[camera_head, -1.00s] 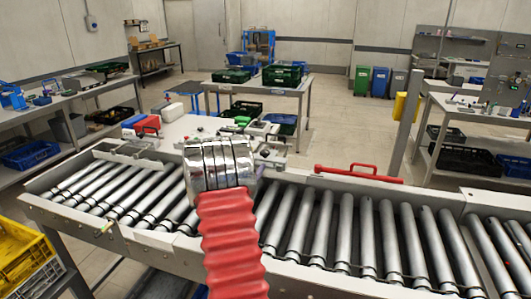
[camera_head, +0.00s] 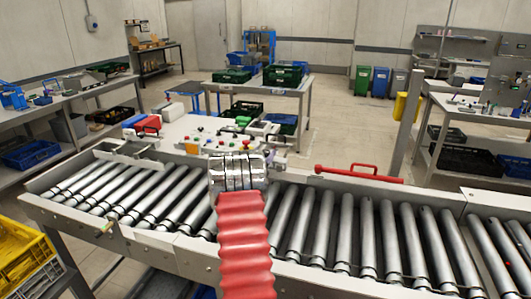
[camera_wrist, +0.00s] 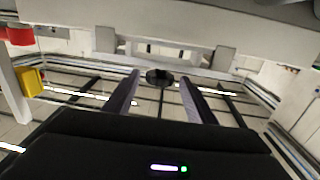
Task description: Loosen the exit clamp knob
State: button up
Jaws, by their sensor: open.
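A dark round knob (camera_wrist: 160,77), which looks like the clamp knob, shows in the wrist view in front of a pale grey crossbar with blocks at both ends. My gripper (camera_wrist: 158,91) is open in the wrist view, its two dark fingers apart to the left and right of the knob in the picture. I cannot tell whether the knob is between the fingertips or just beyond them. Nothing is visibly held. In the head view my arm's chrome wrist and red sleeve hide the gripper, and I cannot make out the knob.
The roller conveyor (camera_head: 392,238) runs across the front, with a red handle bar (camera_head: 352,173) on its far rail. Behind it is a pale panel with coloured buttons (camera_head: 222,138). A yellow crate (camera_head: 25,262) stands at lower left. The floor beyond is partly open.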

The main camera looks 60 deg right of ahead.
jog(key=shift+d, duration=1.05)
jog(key=shift+w, duration=0.1)
jog(key=c, duration=1)
